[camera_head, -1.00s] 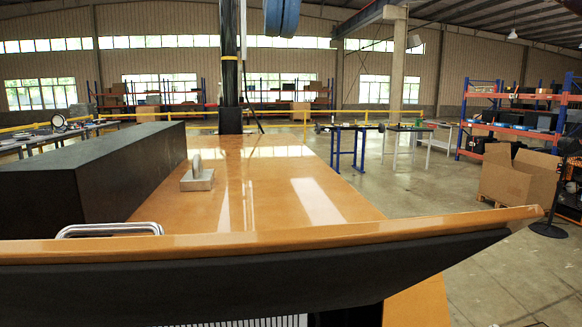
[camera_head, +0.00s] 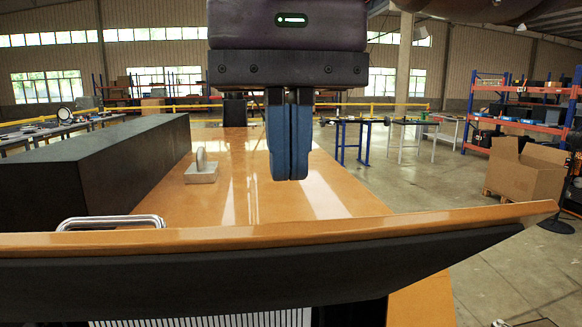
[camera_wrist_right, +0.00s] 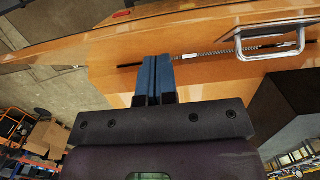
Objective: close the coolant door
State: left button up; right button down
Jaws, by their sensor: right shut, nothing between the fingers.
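The coolant door appears to be the raised orange panel (camera_head: 300,232) with a dark underside. It spans the near part of the head view, tilted open, with a slatted grille showing below it. My right gripper (camera_head: 289,178) hangs fingers down above the orange top, beyond the panel's upper edge in the picture. Its blue fingers are shut together and empty. In the wrist view the fingers (camera_wrist_right: 152,62) are over an orange surface, close to a dark rod with a coiled section (camera_wrist_right: 205,55). Contact cannot be told. My left gripper is not in view.
A metal bar handle (camera_head: 110,221) shows behind the panel's edge at the left. A long black block (camera_head: 100,165) and a small grey block with a handle (camera_head: 201,173) are on the orange top (camera_head: 235,205). Open floor lies to the right, with a cardboard box (camera_head: 522,172).

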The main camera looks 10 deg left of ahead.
jog(key=shift+s+d+f, duration=0.2)
jog(key=shift+s+f, duration=0.3)
jog(key=shift+s, duration=0.2)
jog(key=shift+s+f, duration=0.15)
jog(key=shift+f, duration=0.1)
